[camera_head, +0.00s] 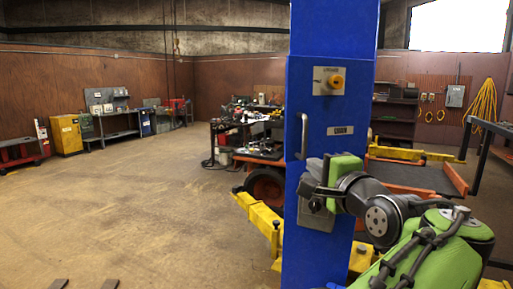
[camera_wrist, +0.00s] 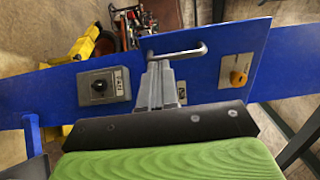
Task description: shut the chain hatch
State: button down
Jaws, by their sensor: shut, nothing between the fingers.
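The chain hatch (camera_head: 355,108) is a blue panel on the blue lift column, with a bar handle (camera_head: 304,135) near its left edge and a small label. In the wrist view the hatch (camera_wrist: 215,65) lies at an angle to the column, its edge standing off it, so it looks ajar; how far is unclear. My gripper (camera_head: 309,184) is shut and empty, below the handle in the head view. In the wrist view its fingers (camera_wrist: 155,72) are together at the hatch, right by the handle (camera_wrist: 178,52); whether they touch is unclear.
An orange-yellow knob (camera_head: 336,82) sits high on the panel. A grey switch box (camera_wrist: 103,87) with a black knob is on the column. Yellow lift arms (camera_head: 262,218) and a mower wheel (camera_head: 266,187) are low beside the column. Open floor (camera_head: 130,200) lies left.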

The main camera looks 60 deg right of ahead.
aim_at(286, 146)
jog(key=p+x, duration=0.1)
jog(key=x, duration=0.6)
jog(key=p+x, duration=0.2)
jog(key=x, duration=0.5)
jog(key=shift+s+d, duration=0.2)
jog(key=shift+d, duration=0.15)
jog(key=shift+a, duration=0.1)
